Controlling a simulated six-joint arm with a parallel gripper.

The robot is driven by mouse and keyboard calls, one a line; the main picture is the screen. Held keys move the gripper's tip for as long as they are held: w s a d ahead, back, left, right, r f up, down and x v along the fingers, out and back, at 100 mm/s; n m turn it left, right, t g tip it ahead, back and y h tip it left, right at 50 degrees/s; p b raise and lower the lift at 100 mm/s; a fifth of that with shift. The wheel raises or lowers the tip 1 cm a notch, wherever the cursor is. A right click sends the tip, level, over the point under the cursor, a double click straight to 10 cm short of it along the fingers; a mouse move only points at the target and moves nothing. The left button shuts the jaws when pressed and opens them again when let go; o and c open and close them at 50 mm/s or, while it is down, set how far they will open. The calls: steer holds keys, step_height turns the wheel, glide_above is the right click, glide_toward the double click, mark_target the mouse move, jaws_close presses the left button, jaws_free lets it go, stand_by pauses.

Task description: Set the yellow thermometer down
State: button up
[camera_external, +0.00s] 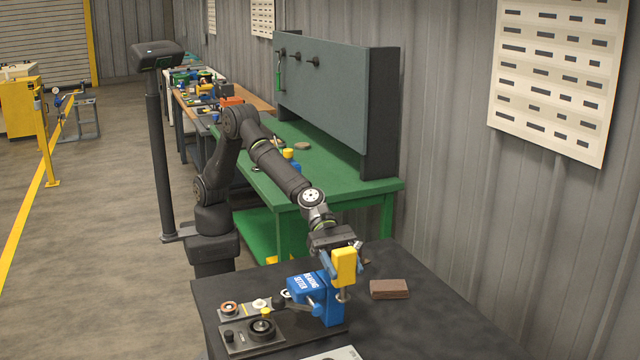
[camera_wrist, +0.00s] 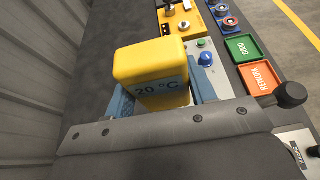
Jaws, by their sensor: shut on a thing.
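The yellow thermometer (camera_external: 344,266) is a blocky yellow case. In the wrist view its case (camera_wrist: 152,66) shows a display reading 20 °C. My gripper (camera_external: 338,262) is shut on it, with blue fingers on either side of the case. It is held up over the dark bench, close to the blue bearing heater (camera_external: 308,284) and overlapping its right part in the picture. A short metal part shows below the case. I cannot tell whether the thermometer touches anything below.
A brown brick-like block (camera_external: 390,289) lies to the right on the dark bench (camera_external: 440,325). A grey fixture (camera_external: 262,329) with round parts stands to the left. The wrist view shows a green GOOD tray (camera_wrist: 247,48) and a red REWORK tray (camera_wrist: 262,77).

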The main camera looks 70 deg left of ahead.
mark_target(345, 280)
steer(key=shift+w+f, duration=0.2)
steer(key=shift+f, duration=1.9)
steer(key=shift+w+d+f, duration=0.35)
steer(key=shift+w+f, duration=1.5)
steer(key=shift+w, duration=0.05)
steer(key=shift+w+d+f, duration=0.4)
steer(key=shift+w+f, duration=1.45)
steer(key=shift+w+d+f, duration=0.35)
steer(key=shift+w+f, duration=1.5)
steer(key=shift+w, duration=0.05)
steer(key=shift+f, duration=0.1)
steer(key=o, duration=1.2)
steer(key=v, duration=1.2)
